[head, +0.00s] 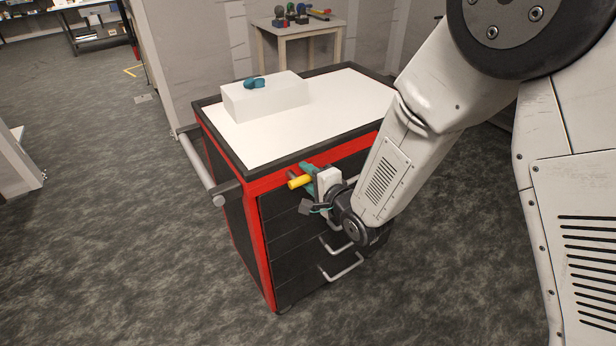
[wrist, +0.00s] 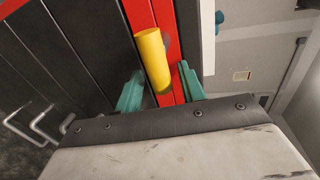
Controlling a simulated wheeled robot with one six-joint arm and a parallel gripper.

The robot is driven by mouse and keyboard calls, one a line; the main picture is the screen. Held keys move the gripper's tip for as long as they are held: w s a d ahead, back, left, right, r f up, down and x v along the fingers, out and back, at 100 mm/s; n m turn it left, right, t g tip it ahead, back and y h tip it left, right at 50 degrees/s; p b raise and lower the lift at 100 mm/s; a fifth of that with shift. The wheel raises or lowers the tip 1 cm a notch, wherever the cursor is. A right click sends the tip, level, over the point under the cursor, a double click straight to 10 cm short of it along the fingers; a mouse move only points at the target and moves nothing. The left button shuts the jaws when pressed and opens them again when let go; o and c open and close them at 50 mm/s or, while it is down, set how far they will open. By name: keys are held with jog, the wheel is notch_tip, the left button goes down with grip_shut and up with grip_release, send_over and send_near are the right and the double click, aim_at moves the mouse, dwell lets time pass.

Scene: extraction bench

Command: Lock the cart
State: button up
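The cart (head: 262,205) is red and black with a white top and a front of dark drawers. A yellow cylindrical knob (head: 299,182) sticks out from its red upper front edge, and it also shows in the wrist view (wrist: 152,58). My gripper (head: 309,182) is at this front edge. In the wrist view, its teal fingers (wrist: 160,88) are spread on either side of the knob, with gaps visible on both sides. The gripper is open and holds nothing. The knob's base is partly hidden in the head view.
A white box (head: 265,97) with a teal object (head: 255,83) on it stands on the cart top. A grey push bar (head: 202,170) juts out at the cart's left. Drawer handles (head: 343,270) protrude below my gripper. A small table (head: 290,32) with tools stands behind. The floor at left is clear.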

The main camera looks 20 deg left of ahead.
jog(key=v, duration=0.7)
jog(key=shift+s+d+r, duration=0.15)
jog(key=shift+s+d, duration=0.1)
dwell(0.5)
